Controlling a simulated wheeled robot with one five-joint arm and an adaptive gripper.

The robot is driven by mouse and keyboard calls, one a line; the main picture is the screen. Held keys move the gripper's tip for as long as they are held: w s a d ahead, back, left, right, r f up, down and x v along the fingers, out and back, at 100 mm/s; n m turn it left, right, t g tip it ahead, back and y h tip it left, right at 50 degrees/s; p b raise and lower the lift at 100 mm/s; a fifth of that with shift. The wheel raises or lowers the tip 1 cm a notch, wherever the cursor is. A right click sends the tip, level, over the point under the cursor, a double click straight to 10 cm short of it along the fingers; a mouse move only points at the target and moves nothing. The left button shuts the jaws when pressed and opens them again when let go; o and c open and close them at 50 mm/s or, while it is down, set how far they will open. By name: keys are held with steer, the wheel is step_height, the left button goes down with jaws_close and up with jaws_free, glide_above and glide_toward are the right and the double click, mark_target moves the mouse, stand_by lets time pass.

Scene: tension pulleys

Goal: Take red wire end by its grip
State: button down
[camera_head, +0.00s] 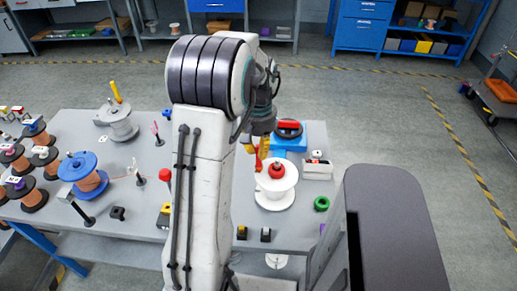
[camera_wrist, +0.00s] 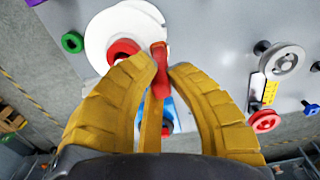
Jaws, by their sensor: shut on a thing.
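My gripper (camera_wrist: 163,66) has yellow ribbed fingers, and they close from both sides on the red grip (camera_wrist: 160,84) of the red wire end. The grip stands between the fingertips, beside the white spool (camera_wrist: 97,40) with its red centre knob (camera_wrist: 122,50). In the head view, my gripper (camera_head: 262,151) shows partly behind my arm, with a bit of red below it, just above and left of the white spool (camera_head: 268,201). The lower part of the grip and any wire on it are hidden by the fingers.
A blue device (camera_head: 291,145) with a red top stands behind the white spool. A white box (camera_head: 318,171) and a green ring (camera_head: 321,203) lie to its right. A grey wheel (camera_wrist: 285,60) and a red wheel (camera_wrist: 264,121) show in the wrist view. A blue spool (camera_head: 79,166) stands left.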

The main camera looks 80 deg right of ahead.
steer(key=shift+r+p, duration=0.3)
steer(key=shift+r, duration=0.05)
steer(key=shift+r, duration=0.3)
steer(key=shift+r+p, duration=0.8)
steer(key=shift+p, duration=0.1)
stand_by(0.4)
